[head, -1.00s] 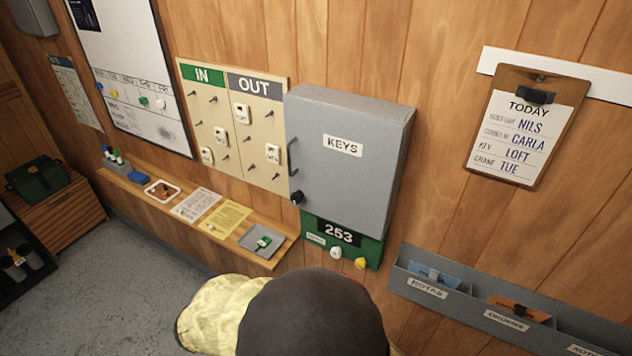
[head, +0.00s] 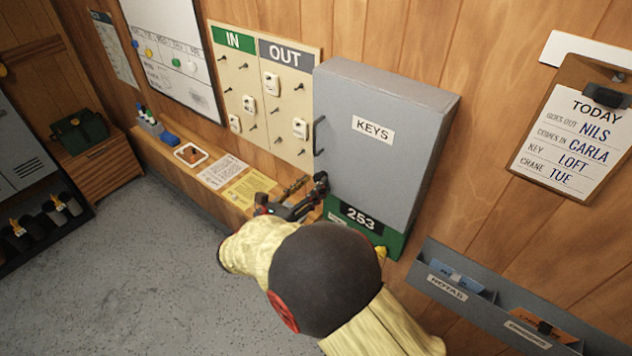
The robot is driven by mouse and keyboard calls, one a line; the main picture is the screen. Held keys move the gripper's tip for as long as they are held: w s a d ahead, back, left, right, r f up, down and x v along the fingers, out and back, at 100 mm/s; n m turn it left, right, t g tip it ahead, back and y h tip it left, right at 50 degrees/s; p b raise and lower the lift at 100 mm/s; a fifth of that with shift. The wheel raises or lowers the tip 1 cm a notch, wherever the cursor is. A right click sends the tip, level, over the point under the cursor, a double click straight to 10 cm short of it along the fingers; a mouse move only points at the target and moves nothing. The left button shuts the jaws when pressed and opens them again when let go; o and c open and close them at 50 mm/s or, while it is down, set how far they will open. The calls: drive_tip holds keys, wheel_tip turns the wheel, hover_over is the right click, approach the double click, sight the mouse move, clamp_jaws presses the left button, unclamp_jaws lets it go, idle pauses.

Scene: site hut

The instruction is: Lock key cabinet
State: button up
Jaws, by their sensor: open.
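The grey key cabinet (head: 385,140) hangs on the wood wall in the head view, its door closed, with a "KEYS" label (head: 373,130). A dark bar handle (head: 319,136) is on the door's left edge. A dark knob or lock (head: 320,181) sits at the door's lower left corner. My gripper (head: 296,200) is open, just below and left of that knob; whether it touches is unclear. My arm hides part of the area below the cabinet. A green panel with a "253" display (head: 362,217) is under the cabinet.
A wooden shelf (head: 215,187) with papers runs along the wall to the left. The IN/OUT board (head: 262,95) holds several white tags. A grey wall rack (head: 480,290) and a clipboard (head: 570,135) are at the right.

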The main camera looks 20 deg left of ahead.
drive_tip(key=shift+x, duration=1.05)
drive_tip(key=shift+c, duration=1.3)
drive_tip(key=c, duration=0.7)
clamp_jaws()
